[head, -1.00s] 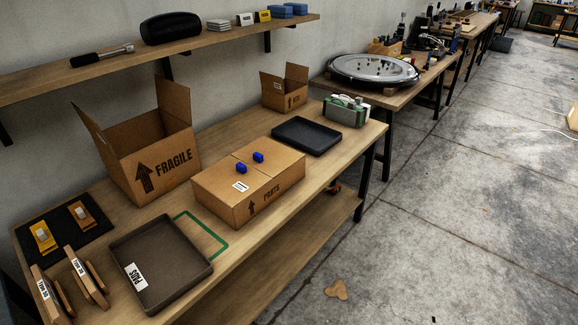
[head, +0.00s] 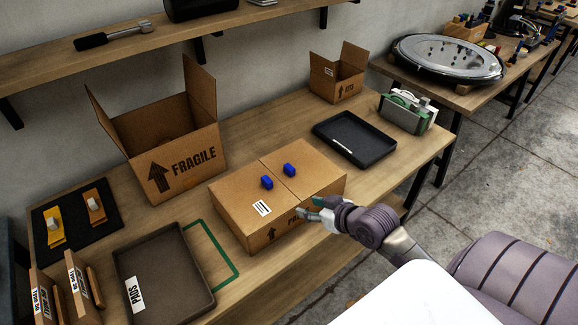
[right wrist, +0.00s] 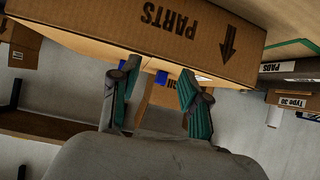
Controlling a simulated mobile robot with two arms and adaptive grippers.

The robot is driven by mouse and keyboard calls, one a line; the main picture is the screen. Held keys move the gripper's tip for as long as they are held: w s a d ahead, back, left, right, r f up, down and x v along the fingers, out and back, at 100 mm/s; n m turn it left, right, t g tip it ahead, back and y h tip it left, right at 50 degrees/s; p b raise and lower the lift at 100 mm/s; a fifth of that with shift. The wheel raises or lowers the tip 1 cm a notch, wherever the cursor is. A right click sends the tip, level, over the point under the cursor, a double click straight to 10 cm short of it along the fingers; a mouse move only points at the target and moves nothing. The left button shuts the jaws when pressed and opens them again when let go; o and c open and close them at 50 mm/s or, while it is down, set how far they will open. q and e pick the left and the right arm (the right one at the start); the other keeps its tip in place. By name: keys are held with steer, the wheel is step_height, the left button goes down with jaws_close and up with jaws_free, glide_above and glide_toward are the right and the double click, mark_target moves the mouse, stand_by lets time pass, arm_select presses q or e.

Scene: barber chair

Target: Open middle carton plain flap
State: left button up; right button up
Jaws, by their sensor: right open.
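The middle carton, marked PARTS (head: 240,222), stands on the bench with its top flaps lying flat and closed. Its left flap (head: 240,188) bears a white label; the plain flap (head: 312,173) is on the right. A blue tab (head: 267,182) sits on the labelled flap and another (head: 289,170) on the plain flap, near the seam. My right gripper (head: 312,209) is open and empty at the carton's front side, covering part of the print. In the right wrist view its fingers (right wrist: 155,88) are spread beside the upside-down carton (right wrist: 165,38). My left gripper is not in view.
An open FRAGILE carton (head: 190,163) stands behind left, a small open carton (head: 340,82) behind right. A black tray (head: 352,148) lies right, a PADS tray (head: 185,270) front left. A green and white device (head: 408,112) stands near the right end. A shelf (head: 130,45) hangs above.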

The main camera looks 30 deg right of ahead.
steer(key=t, duration=0.2)
glide_toward(291, 168)
steer(key=shift+m, duration=0.4)
steer(key=x, duration=1.1)
jaws_close()
